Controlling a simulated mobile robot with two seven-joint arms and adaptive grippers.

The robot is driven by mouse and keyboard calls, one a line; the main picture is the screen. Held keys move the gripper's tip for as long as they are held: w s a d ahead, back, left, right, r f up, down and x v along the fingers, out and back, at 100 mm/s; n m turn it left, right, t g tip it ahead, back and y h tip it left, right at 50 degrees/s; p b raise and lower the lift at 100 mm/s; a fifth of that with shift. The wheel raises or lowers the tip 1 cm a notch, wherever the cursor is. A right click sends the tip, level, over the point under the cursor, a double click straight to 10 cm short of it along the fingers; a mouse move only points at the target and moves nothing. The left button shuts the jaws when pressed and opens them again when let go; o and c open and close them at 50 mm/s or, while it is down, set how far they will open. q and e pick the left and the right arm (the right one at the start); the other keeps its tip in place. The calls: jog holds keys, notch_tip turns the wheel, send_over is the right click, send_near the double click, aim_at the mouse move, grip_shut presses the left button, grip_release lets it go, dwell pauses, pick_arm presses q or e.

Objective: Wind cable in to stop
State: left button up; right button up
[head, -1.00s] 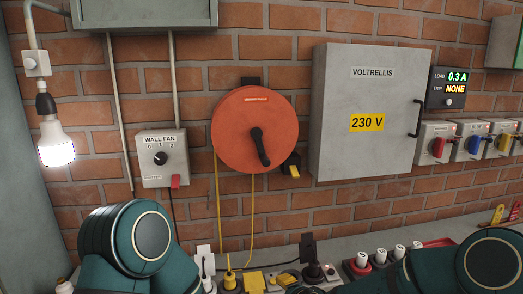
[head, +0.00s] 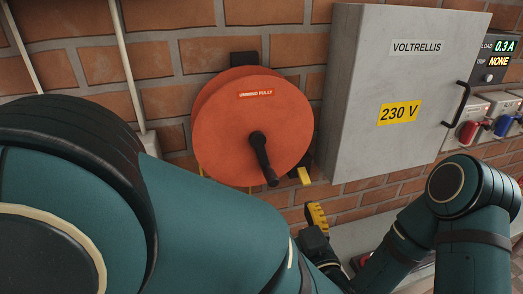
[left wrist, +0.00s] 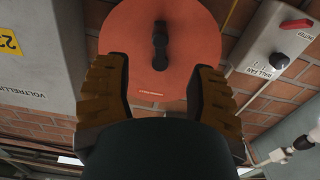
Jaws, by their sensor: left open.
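The orange cable reel (head: 225,125) hangs on the brick wall, labelled "UNWIND FULLY". Its black crank handle (head: 262,158) points down and slightly right from the hub.
A grey cabinet (head: 400,70) marked "230 V" juts from the wall right of the reel. A load display (head: 498,60) and switch boxes with red and blue knobs stand further right. My right arm covers part of the bench at lower right.

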aim_at(269, 173)
pick_arm(q)
jog(key=x, duration=1.3)
jog(key=shift+w+a+r+p, duration=0.1)
jog(key=shift+w+a+p, duration=0.05)
jog(key=shift+p, duration=0.25)
grip_shut()
